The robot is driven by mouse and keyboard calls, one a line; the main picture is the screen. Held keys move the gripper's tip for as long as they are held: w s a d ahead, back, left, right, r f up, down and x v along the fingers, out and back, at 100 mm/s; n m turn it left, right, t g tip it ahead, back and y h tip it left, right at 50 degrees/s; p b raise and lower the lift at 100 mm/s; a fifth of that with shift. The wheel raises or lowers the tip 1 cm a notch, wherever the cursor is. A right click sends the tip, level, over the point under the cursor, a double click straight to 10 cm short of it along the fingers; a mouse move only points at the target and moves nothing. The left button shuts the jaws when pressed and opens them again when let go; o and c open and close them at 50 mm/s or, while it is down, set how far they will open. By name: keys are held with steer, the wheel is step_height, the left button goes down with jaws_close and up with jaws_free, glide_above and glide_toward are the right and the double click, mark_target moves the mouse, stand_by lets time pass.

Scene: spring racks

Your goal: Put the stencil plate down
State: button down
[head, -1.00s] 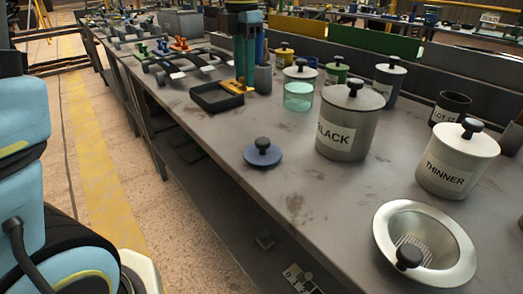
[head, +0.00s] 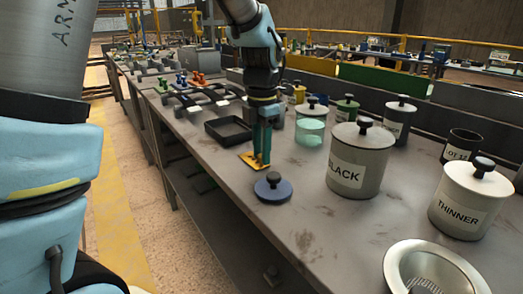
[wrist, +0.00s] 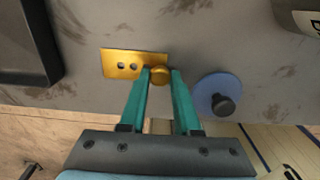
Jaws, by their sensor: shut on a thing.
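The stencil plate (head: 248,161) is a flat yellow plate with round holes and a knob. It lies flat at the bench top near the front edge, between the black tray and the blue lid; whether it fully touches the bench is hard to tell. In the wrist view the plate (wrist: 117,63) extends left from its round knob. My gripper (head: 261,160) points down over it. In the wrist view my gripper (wrist: 159,75) has its teal fingers shut on the plate's knob.
A black tray (head: 212,136) sits behind the plate and a blue lid with a black knob (head: 285,190) sits close in front. The BLACK pot (head: 368,178), the THINNER pot (head: 444,213) and a metal funnel (head: 393,262) stand to the right. Worn bench surface (head: 310,215) is free near the edge.

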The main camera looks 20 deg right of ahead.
steer(key=shift+f, duration=0.1)
steer(key=c, duration=0.6)
jaws_free()
step_height(320, 180, up, 12)
steer(key=w+a+f+m, duration=0.2)
steer(key=a+f+m, duration=0.25)
steer(key=a, duration=0.35)
steer(key=w+a+f+m, duration=0.35)
steer(key=a+m, duration=0.25)
steer(key=a, duration=0.3)
steer(key=s+a+f+m, duration=0.2)
steer(key=a+m, duration=0.1)
steer(key=a, duration=0.1)
steer(key=s+a+f+m+t, duration=0.1)
steer(key=s+a+f+m, duration=0.1)
steer(key=a+f+m, duration=0.1)
steer(key=s+a+f+m, duration=0.1)
steer(key=a+f+m, duration=0.1)
steer(key=a+m, duration=0.3)
steer(key=shift+s+a+f+t, duration=0.1)
steer(key=shift+s+a+t, duration=0.1)
steer(key=shift+a, duration=0.3)
steer(key=shift+s+a+f+t, duration=0.1)
steer(key=shift+s+a, duration=0.1)
steer(key=shift+a, duration=0.25)
